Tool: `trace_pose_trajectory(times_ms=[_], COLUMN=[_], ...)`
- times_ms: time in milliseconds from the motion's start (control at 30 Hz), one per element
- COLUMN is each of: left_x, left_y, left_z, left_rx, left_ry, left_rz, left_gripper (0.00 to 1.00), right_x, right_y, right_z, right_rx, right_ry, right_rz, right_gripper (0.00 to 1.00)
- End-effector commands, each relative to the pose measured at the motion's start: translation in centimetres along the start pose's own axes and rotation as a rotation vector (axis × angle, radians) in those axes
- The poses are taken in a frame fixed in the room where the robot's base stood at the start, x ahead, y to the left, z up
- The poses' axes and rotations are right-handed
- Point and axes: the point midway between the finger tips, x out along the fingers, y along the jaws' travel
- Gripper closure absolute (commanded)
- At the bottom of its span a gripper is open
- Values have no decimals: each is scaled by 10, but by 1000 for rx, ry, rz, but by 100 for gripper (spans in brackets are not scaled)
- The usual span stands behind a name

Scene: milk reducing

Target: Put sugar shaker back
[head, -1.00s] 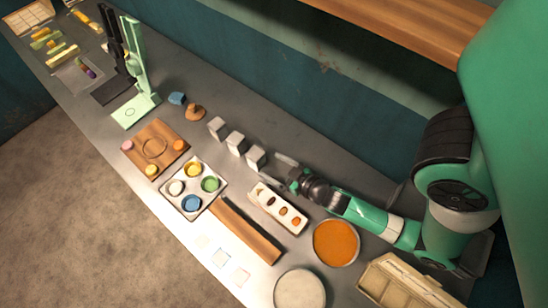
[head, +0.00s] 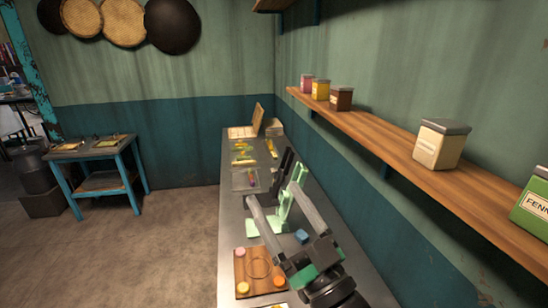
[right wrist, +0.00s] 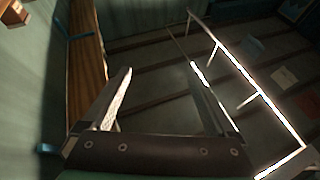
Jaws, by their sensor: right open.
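I cannot make out a thing that is clearly a sugar shaker in either view. A cream canister with a grey lid (head: 441,145) stands on the wooden wall shelf (head: 385,140) at the right of the head view. My right gripper (head: 268,190) is open and empty, raised over the counter in the lower middle. In the right wrist view its two fingers (right wrist: 160,68) stand wide apart with nothing between them. My left gripper is not in view.
A green canister (head: 533,207) stands at the shelf's near end; pink, yellow and brown jars (head: 321,89) stand at its far end. On the counter are a light-green stand (head: 283,213), a wooden board (head: 258,268) and a blue block (head: 302,236).

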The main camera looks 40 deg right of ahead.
Motion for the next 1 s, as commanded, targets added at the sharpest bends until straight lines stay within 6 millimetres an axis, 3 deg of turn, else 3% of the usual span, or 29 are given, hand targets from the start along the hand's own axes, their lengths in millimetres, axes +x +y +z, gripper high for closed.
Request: trace_pose_trajectory(times_ms=[33,100,233,333,600,733,867,1000], left_x=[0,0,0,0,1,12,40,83], left_y=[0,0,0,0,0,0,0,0], left_z=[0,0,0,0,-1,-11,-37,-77], left_rx=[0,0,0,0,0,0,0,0], left_ry=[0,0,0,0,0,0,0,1], left_rz=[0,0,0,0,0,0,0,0], left_gripper=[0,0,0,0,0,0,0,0], right_x=[12,17,13,10,10,17,35,62], right_y=[-24,-50,-76,-83,-83,-84,-87,-92], right_z=[-53,-109,-175,-193,-195,-208,-242,-294], right_rx=[19,34,46,49,48,48,48,48], right_ry=[99,195,311,342,344,343,343,343], right_rz=[-54,-115,-184,-204,-204,-204,-203,-203], right_gripper=[8,8,8,8,8,8,8,8])
